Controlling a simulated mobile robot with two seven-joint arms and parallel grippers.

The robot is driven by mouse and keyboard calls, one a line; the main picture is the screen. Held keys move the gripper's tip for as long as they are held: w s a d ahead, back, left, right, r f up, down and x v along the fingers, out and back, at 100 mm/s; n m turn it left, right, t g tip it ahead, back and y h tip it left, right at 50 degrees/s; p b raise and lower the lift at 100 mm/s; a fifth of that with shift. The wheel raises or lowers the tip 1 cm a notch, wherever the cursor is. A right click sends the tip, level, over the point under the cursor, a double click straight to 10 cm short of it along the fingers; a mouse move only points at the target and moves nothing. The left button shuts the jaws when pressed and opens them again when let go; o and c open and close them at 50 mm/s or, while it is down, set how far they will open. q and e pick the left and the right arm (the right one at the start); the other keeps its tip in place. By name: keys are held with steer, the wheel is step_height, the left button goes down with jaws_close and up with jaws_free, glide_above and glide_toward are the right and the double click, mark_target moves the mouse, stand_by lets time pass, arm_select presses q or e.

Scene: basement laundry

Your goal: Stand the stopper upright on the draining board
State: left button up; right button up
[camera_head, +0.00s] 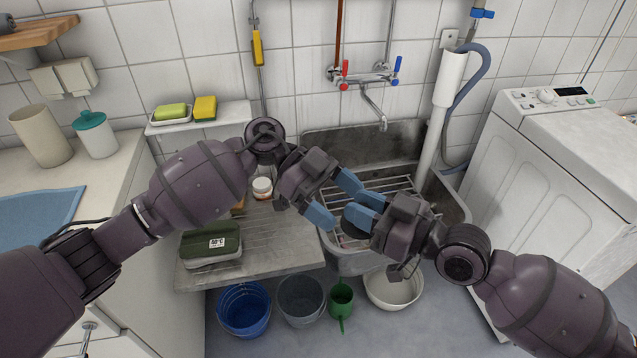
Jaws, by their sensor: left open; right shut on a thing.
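The stopper (354,222) appears as a dark, rounded piece at the blue fingers of my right gripper (366,208), over the sink. My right gripper is shut on it, and its exact tilt is hard to tell. My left gripper (342,207) is open, its blue fingertips close to the stopper's left side; I cannot tell whether they touch it. The draining board (285,245) is the grey ribbed metal surface left of the sink, partly hidden by my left arm and gripper.
On the draining board stand a green-lidded box (211,243) and a white-capped jar (262,188). The sink (350,140) holds a wire rack (395,186). A shelf (225,117) carries a soap and a sponge. The board's front right is clear. Buckets stand below.

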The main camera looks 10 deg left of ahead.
arm_select(q)
steer(key=shift+x, duration=2.5)
